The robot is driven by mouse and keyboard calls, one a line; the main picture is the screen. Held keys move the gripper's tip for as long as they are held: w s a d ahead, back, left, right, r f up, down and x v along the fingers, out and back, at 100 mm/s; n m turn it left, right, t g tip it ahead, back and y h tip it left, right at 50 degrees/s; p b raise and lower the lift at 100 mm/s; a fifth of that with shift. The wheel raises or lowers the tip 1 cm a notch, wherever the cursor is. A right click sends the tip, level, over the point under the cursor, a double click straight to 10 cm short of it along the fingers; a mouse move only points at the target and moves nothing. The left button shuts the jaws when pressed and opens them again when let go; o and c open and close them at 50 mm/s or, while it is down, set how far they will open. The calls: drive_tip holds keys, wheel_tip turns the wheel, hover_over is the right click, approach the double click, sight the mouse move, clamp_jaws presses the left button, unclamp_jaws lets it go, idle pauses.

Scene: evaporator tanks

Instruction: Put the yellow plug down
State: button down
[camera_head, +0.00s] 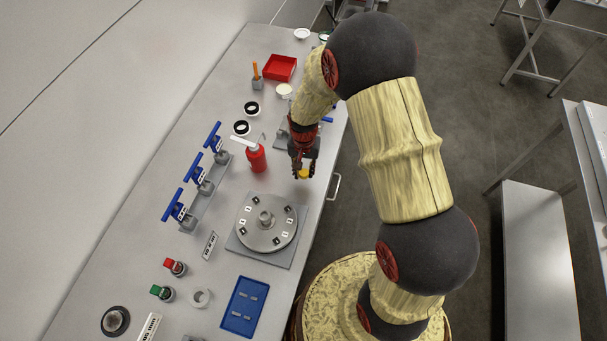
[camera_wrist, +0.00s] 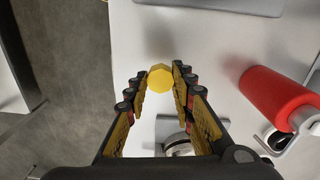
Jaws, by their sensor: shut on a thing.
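The yellow plug (camera_wrist: 161,78) is held between the two fingertips of my gripper (camera_wrist: 161,80). In the wrist view its faceted yellow top faces the camera, and its lower part is hidden. In the head view the yellow plug (camera_head: 303,174) shows as a small yellow spot at the tips of my gripper (camera_head: 303,170). My gripper points down over the right part of the grey bench (camera_head: 215,95), between the red bottle and the bench's right edge. I cannot tell whether the plug touches the bench.
A red pump bottle (camera_head: 256,158) stands just left of my gripper. A round metal disc on a square plate (camera_head: 265,222) lies nearer the camera. Blue-handled valves (camera_head: 200,172) stand at the left. A red tray (camera_head: 280,67) and a blue tray (camera_head: 243,306) lie at opposite ends.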

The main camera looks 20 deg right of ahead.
sight(303, 170)
drive_tip(key=shift+w+f, duration=0.25)
drive_tip(key=shift+f, duration=0.1)
drive_tip(key=shift+w+f, duration=0.15)
drive_tip(key=shift+f, duration=1.45)
drive_tip(key=shift+f, duration=0.1)
drive_tip(key=c, duration=1.5)
unclamp_jaws()
